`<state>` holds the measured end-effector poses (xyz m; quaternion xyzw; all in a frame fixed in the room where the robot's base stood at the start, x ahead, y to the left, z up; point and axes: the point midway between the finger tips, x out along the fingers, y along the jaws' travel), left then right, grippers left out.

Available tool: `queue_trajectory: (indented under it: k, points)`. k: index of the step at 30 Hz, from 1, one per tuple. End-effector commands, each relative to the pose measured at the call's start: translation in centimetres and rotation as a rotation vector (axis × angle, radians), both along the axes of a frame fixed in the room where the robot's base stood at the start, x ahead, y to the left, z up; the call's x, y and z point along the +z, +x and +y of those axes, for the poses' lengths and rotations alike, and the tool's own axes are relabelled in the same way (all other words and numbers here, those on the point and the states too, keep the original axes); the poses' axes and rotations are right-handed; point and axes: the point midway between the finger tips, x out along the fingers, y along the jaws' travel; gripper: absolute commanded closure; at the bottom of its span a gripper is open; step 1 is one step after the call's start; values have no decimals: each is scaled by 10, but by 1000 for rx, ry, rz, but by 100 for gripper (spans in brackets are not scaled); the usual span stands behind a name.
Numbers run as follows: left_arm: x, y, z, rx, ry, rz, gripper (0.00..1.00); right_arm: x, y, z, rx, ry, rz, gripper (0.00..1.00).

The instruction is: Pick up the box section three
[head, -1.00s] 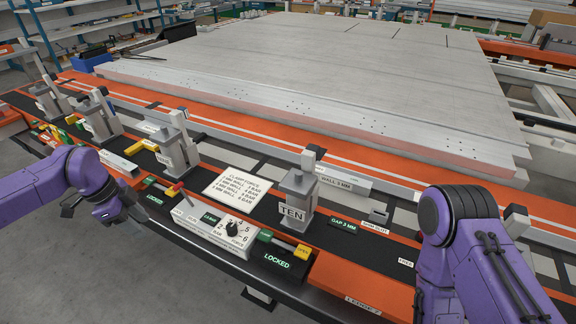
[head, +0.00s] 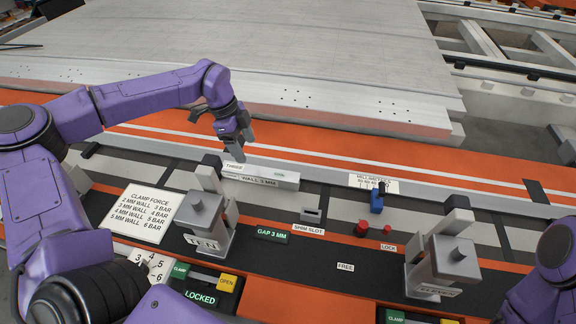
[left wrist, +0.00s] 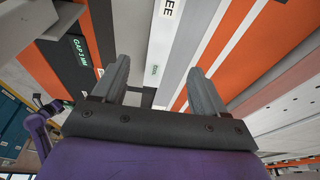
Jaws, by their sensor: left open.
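The box section three (head: 262,176) is a pale grey bar marked "THREE" and "WALL 3 MM". It lies on the panel jig behind clamp ten. My left gripper (head: 234,150) is over its left part, pointing down; the head view does not clearly show whether it touches. In the left wrist view the open fingers (left wrist: 158,66) stand either side of the pale bar (left wrist: 168,45), which bears the letters "EE" and a green mark. Nothing is held between them. My right arm shows at the right edge; its gripper is out of view.
Clamp ten (head: 207,225) stands in front of the bar, and clamp eleven (head: 443,262) at right. A blue-based switch (head: 377,200) and red knobs (head: 362,229) lie to the right. A large grey panel (head: 220,60) fills the back.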

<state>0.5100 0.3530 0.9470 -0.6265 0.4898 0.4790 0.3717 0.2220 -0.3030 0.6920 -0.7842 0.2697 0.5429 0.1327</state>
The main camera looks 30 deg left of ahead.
Motion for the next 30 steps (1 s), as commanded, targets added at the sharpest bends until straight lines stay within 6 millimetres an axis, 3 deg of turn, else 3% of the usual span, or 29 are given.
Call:
queue_trajectory:
  k: [6, 18, 25, 26, 30]
  points:
    - [-37, 6, -16, -13, 1, 5, 28, 8, 0, 0, 1, 1, 0, 57]
    - [-92, 14, -33, -12, 1, 4, 28, 27, 0, 0, 0, 0, 0, 57]
    - [-96, 14, -34, -10, 1, 0, 28, 26, 0, 0, 0, 0, 0, 57]
    - [-96, 14, -34, -10, 1, 0, 31, 26, 0, 0, 0, 0, 0, 57]
    - [-96, 14, -33, -10, 1, 0, 76, 26, 0, 0, 0, 0, 0, 57]
